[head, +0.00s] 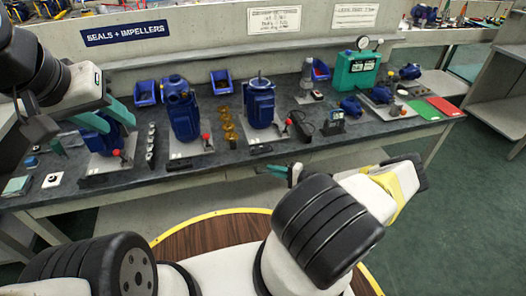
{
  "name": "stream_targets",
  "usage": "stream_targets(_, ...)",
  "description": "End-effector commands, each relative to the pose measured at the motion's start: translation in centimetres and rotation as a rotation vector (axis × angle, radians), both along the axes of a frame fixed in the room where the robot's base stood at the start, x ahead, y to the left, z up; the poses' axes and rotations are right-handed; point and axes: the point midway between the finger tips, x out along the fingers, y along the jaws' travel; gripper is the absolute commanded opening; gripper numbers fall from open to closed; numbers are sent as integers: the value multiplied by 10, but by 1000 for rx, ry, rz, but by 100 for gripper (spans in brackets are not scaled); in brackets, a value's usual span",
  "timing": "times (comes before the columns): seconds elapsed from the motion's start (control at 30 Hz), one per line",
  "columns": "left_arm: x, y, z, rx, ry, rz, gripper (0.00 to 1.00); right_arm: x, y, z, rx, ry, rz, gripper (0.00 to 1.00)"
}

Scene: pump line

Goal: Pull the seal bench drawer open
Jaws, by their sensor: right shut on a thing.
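The seal bench (215,165) has a dark top and a pale front edge, below the "SEALS + IMPELLERS" sign (126,33). My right gripper (287,172) is at the bench's front, just below the top's edge, with its teal fingers closed. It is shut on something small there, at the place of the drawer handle. The handle itself is too small and covered to make out. How far the drawer stands out cannot be told. My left gripper (92,133) is over the left end of the bench, its teal fingers spread wide, in front of a blue pump.
Several blue pumps on plates, such as the middle one (260,105), stand along the bench. Blue bins (221,81) line the back. A green gauge unit (356,70) and green and red mats (423,110) are at the right. Grey floor lies open at right.

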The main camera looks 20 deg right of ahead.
Motion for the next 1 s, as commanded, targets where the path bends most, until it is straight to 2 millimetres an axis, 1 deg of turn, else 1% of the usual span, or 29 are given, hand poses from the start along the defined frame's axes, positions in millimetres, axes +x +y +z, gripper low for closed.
stream_targets(0.17, 0, 0, 0, 0, 0, 0, 36, -8, 0, -1, 1, 2, 0, 0)
stream_targets(0.27, 0, 0, 0, 0, 0, 0, 36, -20, 0, -1, 2, 4, -1, 0)
stream_targets(0.37, 0, 0, 0, 0, 0, 0, 36, -38, 0, -1, 3, 4, -2, 0)
stream_targets(0.47, 0, 0, 0, 0, 0, 0, 36, -61, -1, 0, 2, 3, -3, 0)
stream_targets(0.8, 0, 0, 0, 0, 0, 0, 36, -154, -1, 0, 1, 4, -3, 0)
stream_targets(1.0, 0, 0, 0, 0, 0, 0, 36, -202, 0, 0, 0, 2, -2, 0)
